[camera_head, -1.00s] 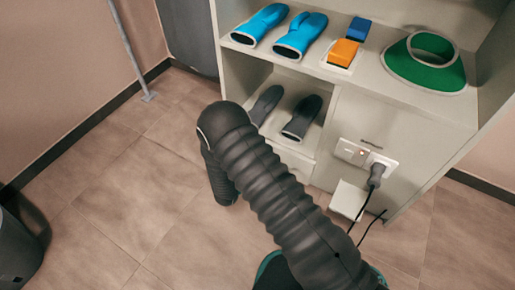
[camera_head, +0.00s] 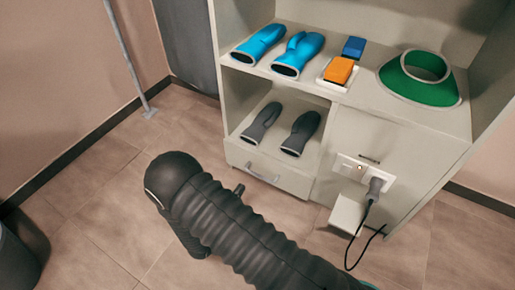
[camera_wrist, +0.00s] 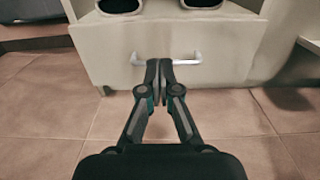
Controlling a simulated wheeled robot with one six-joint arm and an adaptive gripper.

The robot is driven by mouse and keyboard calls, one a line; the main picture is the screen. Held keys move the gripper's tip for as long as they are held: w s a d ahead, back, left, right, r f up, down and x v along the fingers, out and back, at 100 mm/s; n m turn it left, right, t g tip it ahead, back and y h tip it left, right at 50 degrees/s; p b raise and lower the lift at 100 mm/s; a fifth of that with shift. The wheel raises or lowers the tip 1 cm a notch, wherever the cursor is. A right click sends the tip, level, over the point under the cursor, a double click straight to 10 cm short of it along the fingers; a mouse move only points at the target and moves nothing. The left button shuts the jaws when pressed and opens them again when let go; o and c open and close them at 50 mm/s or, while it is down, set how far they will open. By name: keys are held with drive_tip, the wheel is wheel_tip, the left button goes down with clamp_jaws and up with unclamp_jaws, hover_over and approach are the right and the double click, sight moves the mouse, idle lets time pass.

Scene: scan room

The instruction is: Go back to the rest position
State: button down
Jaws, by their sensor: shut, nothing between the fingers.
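My gripper (camera_wrist: 159,68) is shut and empty in the wrist view. Its fingertips show in front of the silver handle (camera_wrist: 190,60) of a closed drawer (camera_wrist: 225,45); I cannot tell from this view how far apart they are. In the head view my dark ribbed arm crosses the lower middle, and only a small dark tip beside the arm may be part of the gripper. The drawer (camera_head: 290,179) is at the bottom of the pale cabinet (camera_head: 345,115), behind and right of the arm's bend.
Blue gloves (camera_head: 298,54), an orange block (camera_head: 339,70), a blue block (camera_head: 353,47) and a green collar (camera_head: 420,78) lie on the cabinet top. Grey gloves (camera_head: 300,133) lie on the shelf below. A plug (camera_head: 374,188) with a black cable is at the right.

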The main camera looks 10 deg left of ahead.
drive_tip(key=s+d+f+m+g+h, duration=0.3)
drive_tip(key=s+d+g+h, duration=0.1)
drive_tip(key=d, duration=0.3)
drive_tip(key=s+d+r+m+g+h+p, duration=0.1)
drive_tip(key=s+d+r+m+g, duration=0.1)
drive_tip(key=d+r+m+g, duration=0.25)
drive_tip(key=s+d+r+m+g+h, duration=0.1)
drive_tip(key=s+d+r+m+g, duration=0.2)
drive_tip(key=r+m+g, duration=0.15)
drive_tip(key=s+d+r+m+y+p, duration=0.2)
drive_tip(key=d+r+m+y, duration=0.2)
drive_tip(key=r, duration=0.9)
drive_tip(key=s+d+r+m+t+y+p, duration=0.1)
drive_tip(key=s+d+r+m+y+p, duration=0.2)
drive_tip(key=d+r+m, duration=0.4)
drive_tip(key=s+d+r+m+y+p, duration=0.2)
drive_tip(key=d+r+m, duration=0.4)
drive_tip(key=r, duration=1.5)
drive_tip(key=m+y+p, duration=0.1)
drive_tip(key=m+y, duration=0.1)
drive_tip(key=m, duration=0.1)
drive_tip(key=shift+s+d+r+t+y, duration=0.15)
drive_tip(key=shift+d+r+t+y, duration=0.15)
drive_tip(key=shift+d+y, duration=0.1)
